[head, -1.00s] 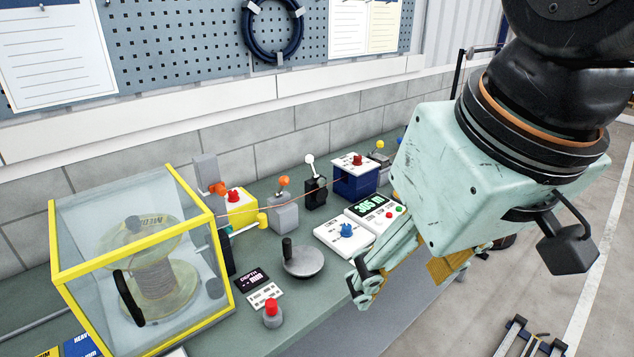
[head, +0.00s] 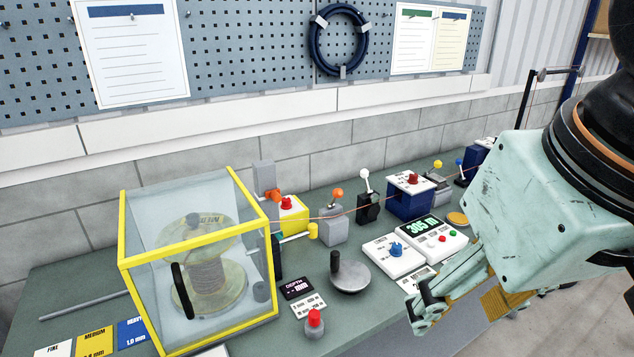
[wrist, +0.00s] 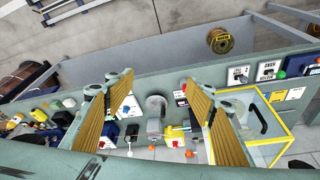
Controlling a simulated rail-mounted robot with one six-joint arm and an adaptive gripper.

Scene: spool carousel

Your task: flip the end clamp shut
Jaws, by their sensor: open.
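I cannot tell for certain which fitting is the end clamp. Several small lever fittings stand along the wire line in the head view: a grey block with an orange-knobbed lever (head: 335,228), a black block with a white-knobbed lever (head: 367,205), a grey fitting with a yellow knob (head: 438,184) and a blue-knobbed lever (head: 461,172) farther right. Their knobs stand up. My gripper (head: 462,303) is open and empty, over the bench's front edge, nearer the camera than these fittings and touching none. In the wrist view my gripper's two fingers (wrist: 158,100) are spread wide above the bench.
A yellow-framed clear case (head: 198,270) holds a wire spool at the left. A grey disc with a black crank knob (head: 349,277), a red-topped button (head: 314,325) and a white meter box (head: 395,256) occupy the bench front. A spool (wrist: 220,40) lies on the floor beyond the bench.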

